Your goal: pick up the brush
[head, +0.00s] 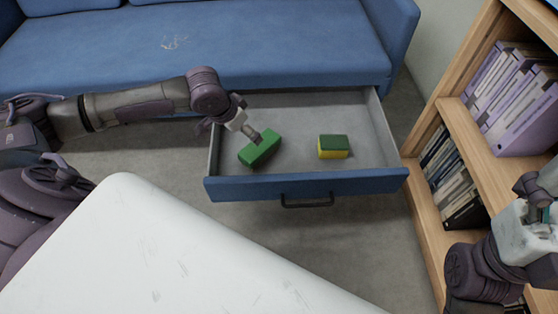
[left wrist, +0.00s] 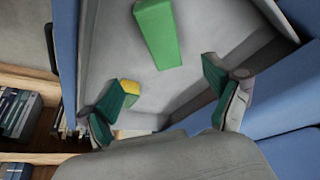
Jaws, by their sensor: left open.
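A plain green block (head: 260,148) lies at a slant in the left part of the open drawer (head: 350,182). It also shows at the top of the left wrist view (left wrist: 158,35). A yellow block with a dark green top (head: 333,148) lies to its right; I cannot tell for certain which is the brush. My left gripper (head: 240,124) is open and empty, over the drawer's left side close to the green block. In the left wrist view the open fingers (left wrist: 162,105) stand apart, with the green block beyond them. My right gripper (head: 538,195) is at the right edge, partly cut off.
The drawer pulls out from under a blue sofa (head: 220,45). A white surface (head: 150,250) fills the lower left. A wooden bookshelf (head: 485,135) with binders and books stands at the right. The drawer floor between the two blocks is clear.

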